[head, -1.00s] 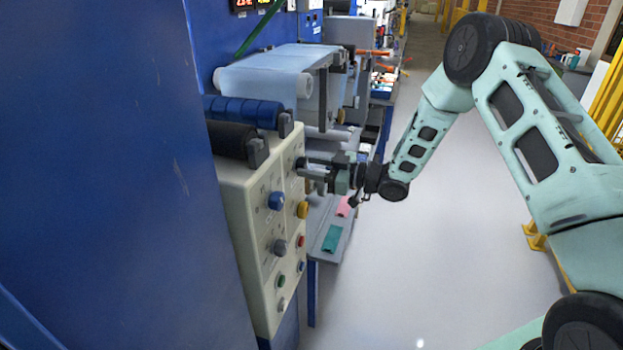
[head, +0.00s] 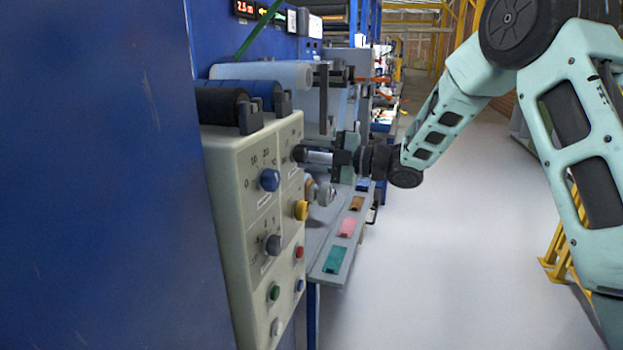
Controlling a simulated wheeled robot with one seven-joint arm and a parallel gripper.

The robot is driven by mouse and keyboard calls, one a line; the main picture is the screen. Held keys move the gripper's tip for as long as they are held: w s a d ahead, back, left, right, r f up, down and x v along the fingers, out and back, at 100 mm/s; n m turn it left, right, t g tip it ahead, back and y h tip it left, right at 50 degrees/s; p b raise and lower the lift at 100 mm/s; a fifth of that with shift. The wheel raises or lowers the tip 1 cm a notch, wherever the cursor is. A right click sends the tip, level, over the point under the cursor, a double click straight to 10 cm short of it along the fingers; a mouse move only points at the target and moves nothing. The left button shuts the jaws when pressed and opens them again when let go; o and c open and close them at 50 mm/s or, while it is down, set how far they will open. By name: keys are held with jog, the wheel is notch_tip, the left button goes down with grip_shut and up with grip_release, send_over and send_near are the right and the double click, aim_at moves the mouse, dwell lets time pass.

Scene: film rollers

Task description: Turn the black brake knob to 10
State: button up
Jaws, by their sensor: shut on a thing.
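The black brake knob (head: 299,153) sits at the upper right of the cream control panel (head: 228,180) in the head view. My gripper (head: 312,156) reaches in from the right, level with the panel face, and its fingers are shut on the black knob. The fingers hide part of the knob. The knob's pointer and the scale marks around it are too small or hidden to read.
On the same panel are a blue knob (head: 269,180) with a numbered scale, a yellow knob (head: 301,210), a grey knob (head: 272,245) and several small buttons. Dark rollers (head: 222,107) lie above. A ledge with coloured pieces (head: 335,262) is below my gripper.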

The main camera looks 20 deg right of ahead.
jog(key=n+b, duration=0.3)
jog(key=b, duration=0.3)
jog(key=f+n+b, duration=0.1)
jog(key=n+b, duration=0.3)
jog(key=b, duration=0.3)
jog(key=shift+n, duration=0.3)
jog(key=n+b, duration=0.3)
jog(key=b, duration=0.2)
jog(key=shift+r+b, duration=0.15)
jog(key=shift+b, duration=0.2)
jog(key=shift+r+n+b, duration=0.1)
jog(key=shift+n+b, duration=0.6)
jog(key=shift+n, duration=0.1)
jog(key=shift+r, duration=0.1)
jog(key=o, duration=1)
jog(key=shift+d+r, duration=0.1)
jog(key=shift+d, duration=0.05)
jog(key=p+v, duration=0.1)
jog(key=v, duration=1.6)
jog(key=shift+s, duration=0.15)
